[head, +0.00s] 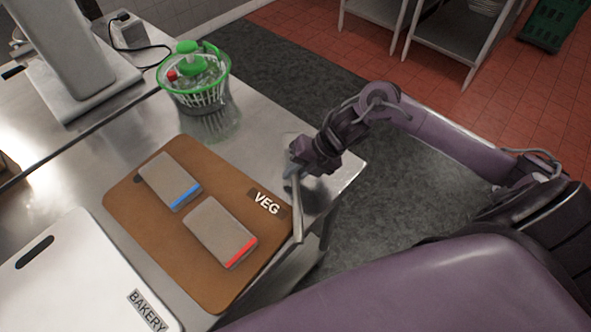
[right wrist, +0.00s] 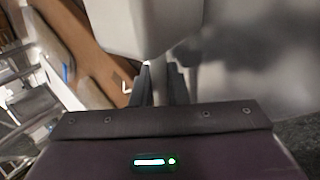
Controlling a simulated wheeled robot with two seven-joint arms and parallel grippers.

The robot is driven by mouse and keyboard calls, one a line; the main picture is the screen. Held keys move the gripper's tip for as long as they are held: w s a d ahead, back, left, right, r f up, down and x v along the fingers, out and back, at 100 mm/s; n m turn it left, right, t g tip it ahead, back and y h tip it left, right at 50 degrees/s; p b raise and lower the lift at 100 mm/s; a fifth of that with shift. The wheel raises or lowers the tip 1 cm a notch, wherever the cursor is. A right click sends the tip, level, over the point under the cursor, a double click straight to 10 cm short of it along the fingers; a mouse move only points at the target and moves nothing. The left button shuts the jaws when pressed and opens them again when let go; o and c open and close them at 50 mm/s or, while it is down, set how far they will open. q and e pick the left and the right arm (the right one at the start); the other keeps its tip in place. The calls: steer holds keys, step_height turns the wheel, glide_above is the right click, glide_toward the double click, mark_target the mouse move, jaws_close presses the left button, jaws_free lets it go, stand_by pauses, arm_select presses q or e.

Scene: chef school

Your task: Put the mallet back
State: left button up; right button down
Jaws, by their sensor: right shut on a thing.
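My right gripper (head: 294,168) is above the front right corner of the steel table, just past the right edge of the brown VEG board. It is shut on the mallet (head: 298,212), a grey tool whose narrow part points toward the bottom of the head view. In the right wrist view the gripper's dark fingers (right wrist: 160,85) are close together, and a large pale grey block (right wrist: 150,25), apparently part of the mallet, fills the space beyond them. The fingers hide part of the grip. My left gripper is not in view.
The brown VEG board (head: 150,215) carries two grey blocks, one blue-edged (head: 170,180) and one red-edged (head: 220,232). A white BAKERY board (head: 80,270) lies at left. A green-lidded basket (head: 195,80) stands behind. Bare steel table (head: 240,150) lies between basket and board.

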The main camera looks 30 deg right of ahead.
steer(key=c, duration=1.7)
jaws_free()
steer(key=shift+r, duration=0.2)
steer(key=b+v, duration=0.2)
steer(key=v, duration=1)
steer(key=shift+f, duration=0.1)
